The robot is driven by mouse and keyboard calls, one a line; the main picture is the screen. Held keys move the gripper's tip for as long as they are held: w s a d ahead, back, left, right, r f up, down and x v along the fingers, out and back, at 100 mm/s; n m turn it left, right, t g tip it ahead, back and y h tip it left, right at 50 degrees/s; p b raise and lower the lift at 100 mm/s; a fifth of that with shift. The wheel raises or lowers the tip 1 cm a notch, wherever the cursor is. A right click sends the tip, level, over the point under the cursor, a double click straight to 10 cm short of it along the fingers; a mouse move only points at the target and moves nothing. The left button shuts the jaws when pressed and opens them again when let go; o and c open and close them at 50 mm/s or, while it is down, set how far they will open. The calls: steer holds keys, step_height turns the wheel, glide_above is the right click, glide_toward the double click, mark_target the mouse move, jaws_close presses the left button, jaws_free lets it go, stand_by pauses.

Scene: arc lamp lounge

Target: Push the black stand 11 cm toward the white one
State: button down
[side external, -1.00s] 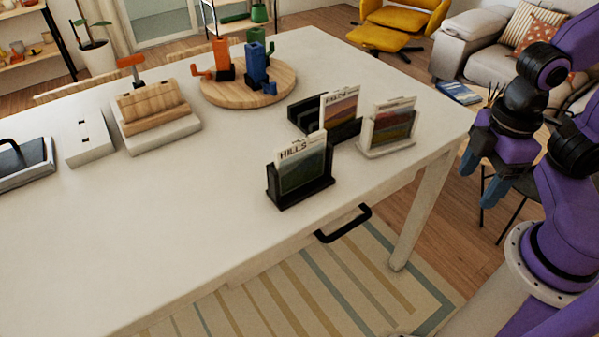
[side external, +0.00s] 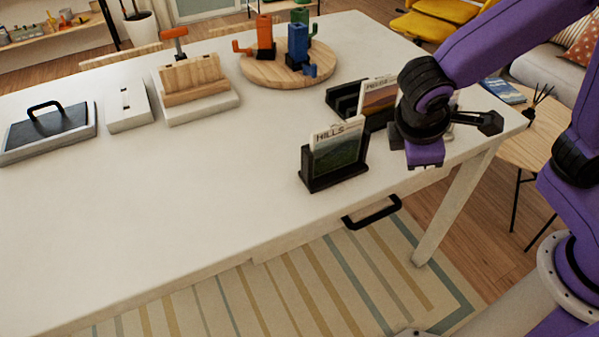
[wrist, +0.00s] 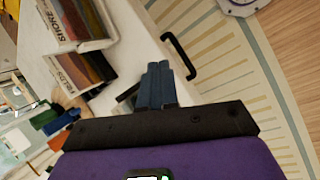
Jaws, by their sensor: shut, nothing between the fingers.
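A black stand (side external: 335,183) with a HILLS card (side external: 336,148) stands upright near the table's front edge. Another black stand (side external: 345,97) with a picture card (side external: 379,97) is behind it, to the right. The white stand is mostly hidden behind my arm in the side view; a small part (side external: 447,132) shows. My gripper (wrist: 157,68) is shut and empty, its blue fingers together. In the side view its purple hand is right of the HILLS stand, and its fingertips are hidden. The wrist view shows cards reading SHORE (wrist: 52,22) and FIELDS (wrist: 70,75) left of the fingers.
A round wooden board (side external: 272,76) with orange, blue and green cactus-like pieces is at the back. A wooden holder on a white base (side external: 205,105), a white block (side external: 127,110) and a dark handled tray (side external: 45,135) are left. The front-left tabletop is clear. A black drawer handle (side external: 372,213) sticks out below.

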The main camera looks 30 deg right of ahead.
steer(key=w+a+f+m+t+h, duration=0.1)
steer(key=w+a+f+t+h, duration=0.2)
steer(key=a, duration=0.5)
steer(key=w+a+f+t+h, duration=0.15)
steer(key=w+a, duration=0.25)
steer(key=a, duration=0.4)
steer(key=s+a+f+m+t+h, duration=0.1)
steer(key=a+f+t+h, duration=0.15)
steer(key=a, duration=0.35)
steer(key=s+a+f+m+t+h, duration=0.1)
steer(key=a+f+t, duration=0.1)
steer(key=a+t, duration=0.25)
glide_toward(305, 160)
steer(key=w, duration=0.2)
steer(key=w+r+g, duration=0.1)
steer(key=w, duration=0.1)
steer(key=shift+a, duration=0.15)
steer(key=d, duration=0.2)
steer(key=shift+w+d, duration=0.1)
steer(key=shift+d, duration=1.05)
